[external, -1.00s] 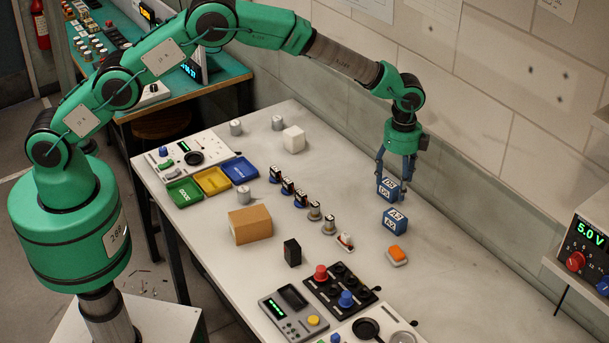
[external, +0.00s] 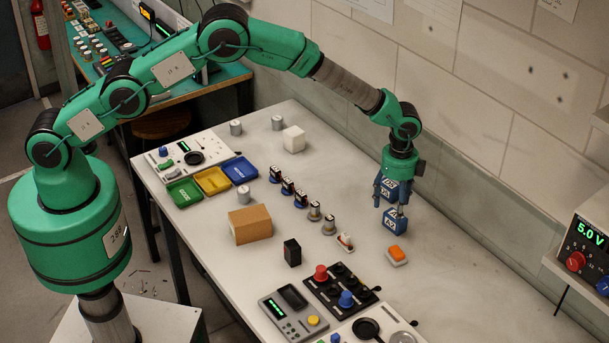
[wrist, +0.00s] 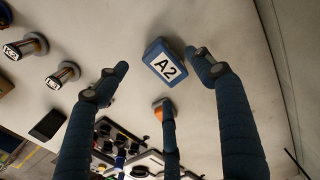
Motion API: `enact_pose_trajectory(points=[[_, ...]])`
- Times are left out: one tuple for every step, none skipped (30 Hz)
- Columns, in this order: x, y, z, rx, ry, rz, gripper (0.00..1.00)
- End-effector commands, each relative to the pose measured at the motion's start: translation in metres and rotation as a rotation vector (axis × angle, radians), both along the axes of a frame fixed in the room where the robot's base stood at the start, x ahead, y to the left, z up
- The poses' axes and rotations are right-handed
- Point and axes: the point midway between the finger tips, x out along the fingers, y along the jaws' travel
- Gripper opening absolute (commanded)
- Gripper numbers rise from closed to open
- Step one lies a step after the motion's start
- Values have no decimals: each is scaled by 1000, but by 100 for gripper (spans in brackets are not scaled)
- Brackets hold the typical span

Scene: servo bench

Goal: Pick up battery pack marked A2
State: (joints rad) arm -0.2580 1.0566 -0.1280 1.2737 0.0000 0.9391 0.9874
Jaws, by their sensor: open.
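The battery pack marked A2 (external: 394,223) is a blue block with a white label, standing on the bench near the wall side. In the wrist view the A2 pack (wrist: 158,52) shows ahead of my fingers, its label readable and tilted. My gripper (external: 390,204) is open and empty, fingers pointing down just above and behind the A2 pack in the external view. I cannot tell whether any finger touches it.
A white block with an orange top (external: 397,254) lies just in front of the A2 pack. A row of small cylinders (external: 301,200), a black block (external: 292,252) and a cardboard box (external: 250,224) stand to the left. The bench right of the packs is clear.

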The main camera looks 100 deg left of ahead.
Motion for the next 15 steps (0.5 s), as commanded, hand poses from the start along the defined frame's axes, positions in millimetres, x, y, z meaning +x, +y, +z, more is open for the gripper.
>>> enact_pose_trajectory(points=[[0, 0, 0, 0, 0, 0, 68], [0, 0, 0, 0, 0, 0, 68], [0, 0, 0, 0, 0, 0, 68], [0, 0, -1, 0, 0, 0, 68], [0, 0, -1, 0, 0, 0, 68], [0, 0, -3, 0, 1, 0, 68], [0, 0, -4, 0, 1, 0, 68], [0, -1, -6, 0, 1, 0, 68], [0, -1, -9, -1, 2, 0, 68], [1, -1, -11, 0, 1, 0, 68], [1, -1, -13, 0, 1, 0, 68], [1, -2, -17, 0, 1, 0, 68], [1, -2, -20, -1, 2, 0, 68], [1, -2, -24, -1, 2, 0, 68], [2, -2, -28, -1, 2, 0, 68]])
